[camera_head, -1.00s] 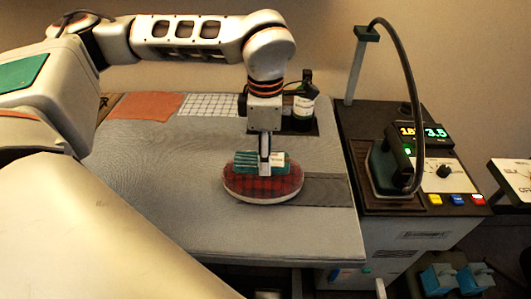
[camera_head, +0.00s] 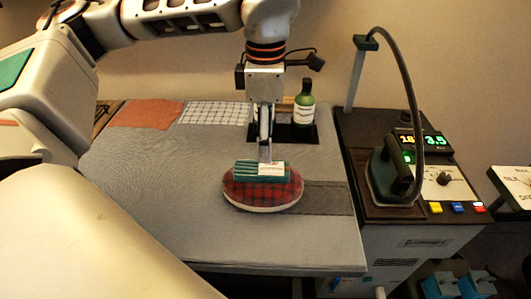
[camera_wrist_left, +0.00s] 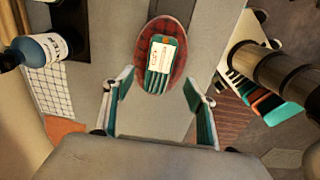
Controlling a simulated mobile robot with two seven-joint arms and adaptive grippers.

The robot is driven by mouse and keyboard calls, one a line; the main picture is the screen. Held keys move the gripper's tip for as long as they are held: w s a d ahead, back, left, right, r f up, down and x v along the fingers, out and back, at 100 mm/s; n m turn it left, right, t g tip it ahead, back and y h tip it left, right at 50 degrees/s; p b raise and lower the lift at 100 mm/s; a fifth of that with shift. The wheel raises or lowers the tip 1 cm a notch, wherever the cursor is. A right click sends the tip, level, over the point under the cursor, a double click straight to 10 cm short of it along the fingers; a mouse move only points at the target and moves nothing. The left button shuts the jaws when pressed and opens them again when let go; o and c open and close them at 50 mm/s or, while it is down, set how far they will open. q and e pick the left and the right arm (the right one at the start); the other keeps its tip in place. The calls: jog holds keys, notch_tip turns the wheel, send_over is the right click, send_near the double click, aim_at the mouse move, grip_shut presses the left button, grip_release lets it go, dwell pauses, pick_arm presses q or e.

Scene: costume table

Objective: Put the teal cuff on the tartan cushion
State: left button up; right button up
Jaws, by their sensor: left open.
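The teal cuff (camera_head: 246,170), striped and with a white label, lies on top of the red tartan cushion (camera_head: 262,190) on the grey table. In the left wrist view the cuff (camera_wrist_left: 154,79) rests within the oval of the cushion (camera_wrist_left: 145,50), ahead of my fingers. My left gripper (camera_head: 265,157) hangs just above the cuff, pointing down; its fingers hide a little of the cuff's back. In the left wrist view my left gripper (camera_wrist_left: 160,86) has its teal-padded fingers spread, with nothing between them. My right gripper is not in view.
A green bottle (camera_head: 304,108) stands on a dark pad behind the cushion. An orange cloth (camera_head: 145,113) and a white checked cloth (camera_head: 213,113) lie at the back left. An iron (camera_head: 391,175) stands on the console at right. The table left of the cushion is clear.

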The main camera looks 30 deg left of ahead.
pick_arm(q)
jog(key=shift+r, duration=2.25)
